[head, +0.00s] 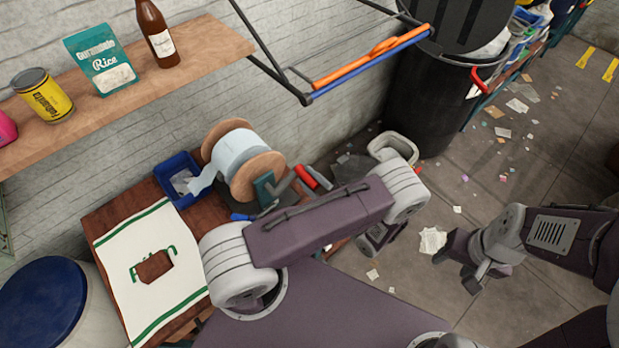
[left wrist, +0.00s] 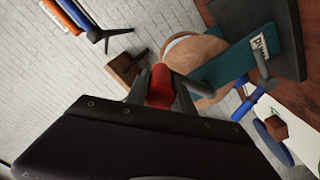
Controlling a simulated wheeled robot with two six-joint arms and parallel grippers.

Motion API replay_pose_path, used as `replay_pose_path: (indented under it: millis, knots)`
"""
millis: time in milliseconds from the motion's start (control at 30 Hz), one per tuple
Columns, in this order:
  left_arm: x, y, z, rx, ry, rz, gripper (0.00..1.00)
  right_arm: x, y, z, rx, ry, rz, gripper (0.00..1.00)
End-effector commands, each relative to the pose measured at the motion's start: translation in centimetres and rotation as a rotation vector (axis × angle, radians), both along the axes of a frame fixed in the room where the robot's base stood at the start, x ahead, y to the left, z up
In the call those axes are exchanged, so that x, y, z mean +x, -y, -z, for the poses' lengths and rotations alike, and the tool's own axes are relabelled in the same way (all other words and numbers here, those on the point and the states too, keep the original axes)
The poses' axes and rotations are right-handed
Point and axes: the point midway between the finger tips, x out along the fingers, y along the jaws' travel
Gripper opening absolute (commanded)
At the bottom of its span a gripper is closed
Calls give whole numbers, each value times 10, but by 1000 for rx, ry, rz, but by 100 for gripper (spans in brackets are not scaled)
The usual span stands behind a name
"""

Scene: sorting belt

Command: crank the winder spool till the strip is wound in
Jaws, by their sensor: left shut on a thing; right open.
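The winder spool (head: 262,178) has wooden round flanges and stands on a brown table in the head view. Its pale blue strip (head: 232,150) is wrapped around the core, with an end hanging toward a blue bin (head: 178,194). A teal bracket (head: 265,188) holds the spool; it also shows in the left wrist view (left wrist: 228,66). My right gripper (head: 456,271) is open and empty over the floor at right.
A white green-striped cloth (head: 125,245) with a brown item lies on the table. A shelf (head: 165,68) above holds a can, a rice bag and a bottle. A dark bin (head: 435,100) stands behind. Paper scraps litter the floor at right.

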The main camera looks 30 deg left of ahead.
Motion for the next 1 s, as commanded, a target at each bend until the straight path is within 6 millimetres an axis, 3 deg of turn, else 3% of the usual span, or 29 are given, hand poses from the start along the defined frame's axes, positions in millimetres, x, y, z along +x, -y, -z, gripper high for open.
replay_pose_path:
  millis: [267, 300, 367, 400, 733, 1000]
  knots:
    - [0, 0, 1, -4, 0, 2, 0, 0, 0, 0, 0, 0, 0, 50]
    - [0, 0, 1, -4, -1, 1, 32, 0, 0, 0, 0, 0, 0, 50]
    - [0, 0, 1, -4, -1, 1, 48, 0, 0, 0, 0, 0, 0, 50]
    - [0, 0, 1, -3, 0, 1, 50, 0, 0, 0, 0, 0, 0, 50]
    - [-1, 6, 2, -2, 1, 3, 50, 0, 0, 4, 0, 0, 0, 50]
    - [-22, 59, 6, -5, 4, 7, 50, 0, 0, 32, 0, 0, 0, 50]
